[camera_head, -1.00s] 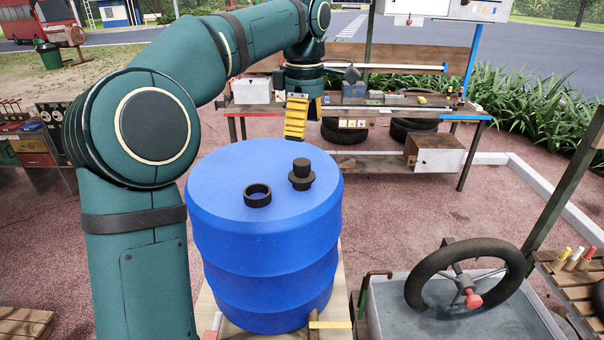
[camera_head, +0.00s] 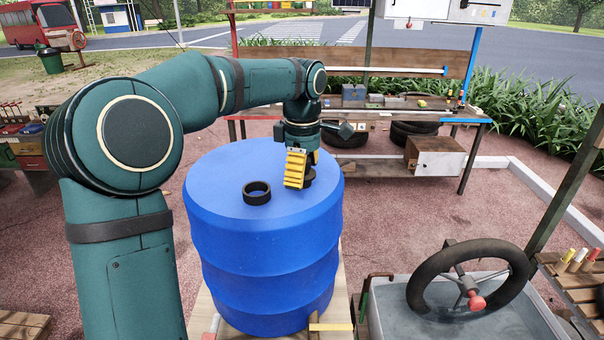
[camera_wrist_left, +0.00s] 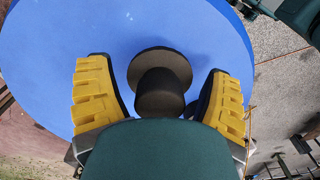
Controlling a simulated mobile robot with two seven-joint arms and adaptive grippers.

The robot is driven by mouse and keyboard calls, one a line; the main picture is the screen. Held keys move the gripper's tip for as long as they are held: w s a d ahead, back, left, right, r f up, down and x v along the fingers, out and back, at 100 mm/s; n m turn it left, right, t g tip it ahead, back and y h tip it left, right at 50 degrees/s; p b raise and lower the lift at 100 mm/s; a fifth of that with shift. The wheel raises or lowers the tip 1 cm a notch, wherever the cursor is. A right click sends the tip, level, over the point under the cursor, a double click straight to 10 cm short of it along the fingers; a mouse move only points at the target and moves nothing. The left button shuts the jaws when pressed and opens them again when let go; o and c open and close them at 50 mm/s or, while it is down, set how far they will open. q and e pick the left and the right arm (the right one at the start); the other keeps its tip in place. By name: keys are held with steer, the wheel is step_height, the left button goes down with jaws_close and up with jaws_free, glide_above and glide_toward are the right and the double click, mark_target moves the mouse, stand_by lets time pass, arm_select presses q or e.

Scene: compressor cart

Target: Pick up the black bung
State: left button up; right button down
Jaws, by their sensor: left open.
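The black bung (camera_wrist_left: 160,92) stands on the blue barrel's top. In the left wrist view it is a dark knob on a wider round flange, between the two yellow fingers of my left gripper (camera_wrist_left: 158,100). The fingers are open, with a gap on each side of the knob. In the head view my left gripper (camera_head: 299,170) is over the bung, and only a dark part of the bung (camera_head: 309,178) shows beside the yellow finger. My right gripper is not in view.
A black open ring (camera_head: 256,193) lies on the blue barrel (camera_head: 265,260), left of the gripper. A grey water tub (camera_head: 400,315) with a black wheel (camera_head: 420,285) is at the right. A workbench (camera_head: 420,112) stands behind.

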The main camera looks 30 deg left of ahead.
arm_select(q)
steer(key=shift+c, duration=0.3)
steer(key=c, duration=1)
steer(key=shift+o, duration=0.2)
